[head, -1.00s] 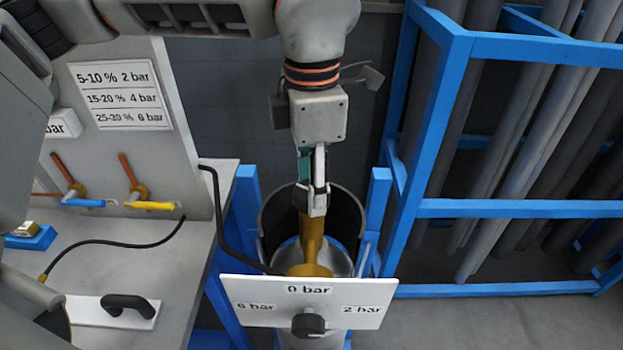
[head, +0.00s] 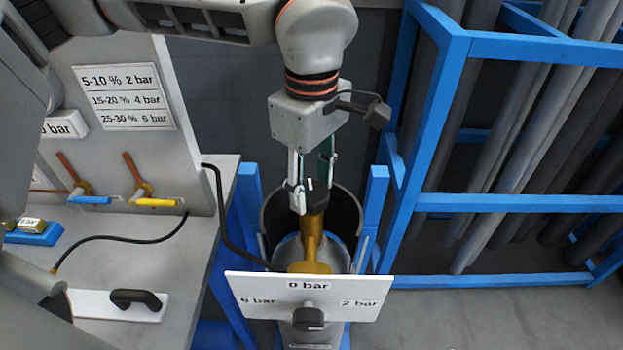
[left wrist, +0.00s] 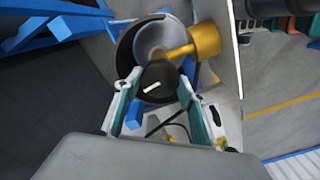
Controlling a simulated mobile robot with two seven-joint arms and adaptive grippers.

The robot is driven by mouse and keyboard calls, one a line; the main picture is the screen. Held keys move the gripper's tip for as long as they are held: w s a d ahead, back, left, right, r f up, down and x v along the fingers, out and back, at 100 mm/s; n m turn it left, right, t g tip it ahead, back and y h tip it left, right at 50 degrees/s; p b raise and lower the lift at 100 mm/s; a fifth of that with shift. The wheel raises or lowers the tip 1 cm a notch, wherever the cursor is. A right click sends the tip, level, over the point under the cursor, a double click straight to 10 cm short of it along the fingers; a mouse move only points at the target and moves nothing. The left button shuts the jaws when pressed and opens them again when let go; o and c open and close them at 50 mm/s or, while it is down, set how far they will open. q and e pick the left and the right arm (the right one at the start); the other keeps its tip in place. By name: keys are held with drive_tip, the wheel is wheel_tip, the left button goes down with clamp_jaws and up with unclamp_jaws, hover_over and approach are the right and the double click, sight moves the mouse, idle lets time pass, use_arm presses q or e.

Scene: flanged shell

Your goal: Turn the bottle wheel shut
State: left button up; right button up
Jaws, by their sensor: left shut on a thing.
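The bottle wheel is a black round knob (left wrist: 160,82) with a white mark, on top of the brass valve. In the head view the wheel (head: 317,203) is mostly hidden by the fingers. My left gripper (head: 310,200) reaches down from above and is shut on the wheel, one finger on each side. Its fingers (left wrist: 158,100) also flank the wheel in the left wrist view. The brass valve (head: 312,245) sits on the grey bottle (head: 340,262), which stands upright inside a dark round guard. My right gripper is not in view.
A white panel (head: 258,291) with bar labels and a black knob (head: 308,318) stands in front of the bottle. Blue frame posts (head: 375,205) flank it. A bench with a black hose (head: 220,210) is at left, a blue pipe rack (head: 500,205) at right.

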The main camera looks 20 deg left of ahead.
sight(312, 192)
use_arm(q)
drive_tip(key=shift+m, duration=0.8)
drive_tip(key=o, duration=1.1)
wheel_tip(312, 192, up, 12)
idle(0.3)
